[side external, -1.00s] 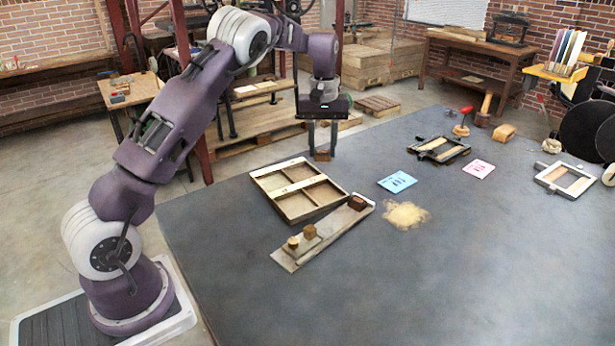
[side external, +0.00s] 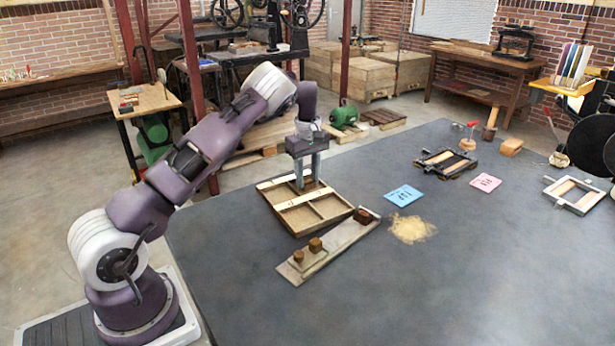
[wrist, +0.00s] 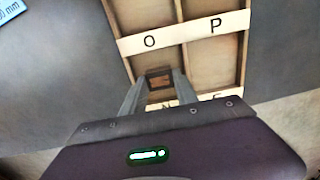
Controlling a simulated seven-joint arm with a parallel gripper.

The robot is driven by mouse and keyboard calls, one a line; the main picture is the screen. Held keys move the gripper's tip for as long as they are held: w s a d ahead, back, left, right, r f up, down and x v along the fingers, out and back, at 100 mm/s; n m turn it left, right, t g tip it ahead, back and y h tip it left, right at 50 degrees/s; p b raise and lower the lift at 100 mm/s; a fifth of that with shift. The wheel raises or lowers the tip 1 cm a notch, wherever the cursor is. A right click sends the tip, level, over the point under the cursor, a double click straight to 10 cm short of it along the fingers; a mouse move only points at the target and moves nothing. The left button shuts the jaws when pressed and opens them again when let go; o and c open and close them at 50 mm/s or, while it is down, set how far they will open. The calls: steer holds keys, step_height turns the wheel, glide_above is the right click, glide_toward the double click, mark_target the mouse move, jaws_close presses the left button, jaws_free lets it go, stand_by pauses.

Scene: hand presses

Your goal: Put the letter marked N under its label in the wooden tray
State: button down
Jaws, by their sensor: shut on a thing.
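The wooden tray (side external: 322,226) lies on the dark table, divided into compartments with pale label strips. In the wrist view the tray (wrist: 244,62) shows a strip reading O and P (wrist: 183,36). A nearer strip (wrist: 182,106) shows an N, partly hidden by my gripper, and a second letter too cut off to read. My gripper (side external: 308,184) points down over the tray's far part, shut on a small brown letter block (wrist: 160,80). The block is between the O and N strips, within the tray's outline. Its letter is not readable, and I cannot tell whether it touches the tray floor.
A board (side external: 328,248) in front of the tray carries two small blocks (side external: 315,244) and a dark block (side external: 363,215). A blue card (side external: 403,195), a pile of sawdust-like material (side external: 411,229) and a pink card (side external: 485,182) lie to the right. The front table is clear.

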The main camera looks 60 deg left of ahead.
steer(key=shift+f, duration=0.15)
steer(key=c, duration=1.2)
jaws_free()
steer(key=shift+c, duration=0.2)
